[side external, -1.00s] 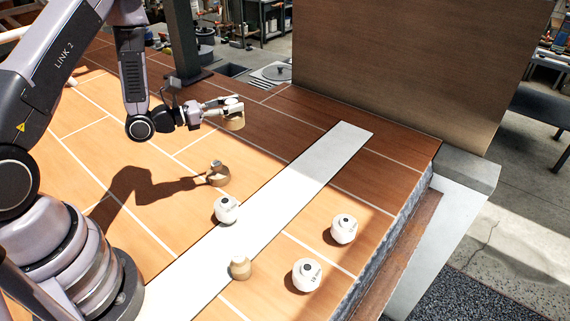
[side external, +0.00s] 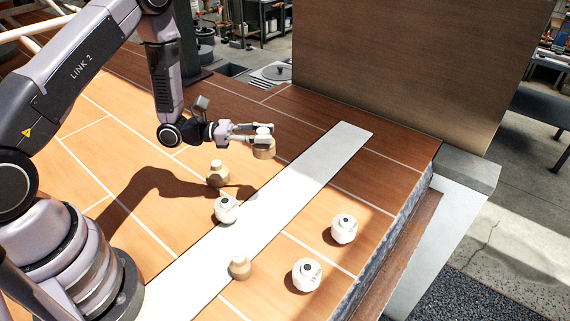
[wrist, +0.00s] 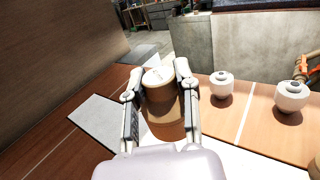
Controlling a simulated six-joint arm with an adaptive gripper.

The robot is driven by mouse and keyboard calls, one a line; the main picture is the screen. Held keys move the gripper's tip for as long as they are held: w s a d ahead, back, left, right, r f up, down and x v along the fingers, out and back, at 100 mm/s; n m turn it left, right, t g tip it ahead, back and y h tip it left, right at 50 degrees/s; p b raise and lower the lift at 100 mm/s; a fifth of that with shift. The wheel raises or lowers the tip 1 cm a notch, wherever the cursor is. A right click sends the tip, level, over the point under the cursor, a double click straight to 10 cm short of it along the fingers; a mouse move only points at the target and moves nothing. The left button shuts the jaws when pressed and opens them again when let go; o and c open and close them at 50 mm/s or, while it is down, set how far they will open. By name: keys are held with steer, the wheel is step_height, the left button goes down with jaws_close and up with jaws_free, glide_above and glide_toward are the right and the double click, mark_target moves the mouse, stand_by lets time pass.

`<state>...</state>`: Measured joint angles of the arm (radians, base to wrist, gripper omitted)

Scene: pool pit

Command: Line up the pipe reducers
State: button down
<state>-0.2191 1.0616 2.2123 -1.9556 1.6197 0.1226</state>
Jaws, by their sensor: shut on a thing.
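My gripper (side external: 264,134) is shut on a tan reducer with a pale top (side external: 264,150) and holds it raised, left of the upper white strip (side external: 318,165). The held reducer (wrist: 160,104) is upright between both fingers in the wrist view. A white reducer (side external: 226,212) stands at the strip's left edge. A tan reducer (side external: 240,268) stands at its lower right edge. Another tan reducer (side external: 218,175) stands left of the strip. Two white reducers (side external: 344,230) (side external: 307,275) stand right of the strip; two white reducers also show in the wrist view (wrist: 222,87) (wrist: 291,98).
A tall brown panel (side external: 415,70) stands behind the tiled surface. The surface drops off at its right edge (side external: 395,250). The upper strip is clear. A dark post (side external: 186,45) stands at the back left.

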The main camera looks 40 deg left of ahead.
steer(key=shift+s+d+f+m+g+h, duration=0.65)
steer(key=shift+d+f+m+g, duration=0.5)
steer(key=shift+d+f+g, duration=0.85)
steer(key=shift+s+d+f+m+g+h, duration=0.4)
steer(key=shift+s+d+f+m+g, duration=0.65)
steer(key=shift+f, duration=1.7)
steer(key=shift+s+d+f+m+g+h, duration=0.55)
steer(key=shift+d+f+m+g, duration=0.85)
steer(key=shift+f+g, duration=0.85)
steer(key=shift+f, duration=0.85)
steer(key=c, duration=0.7)
jaws_free()
steer(key=shift+c, duration=0.2)
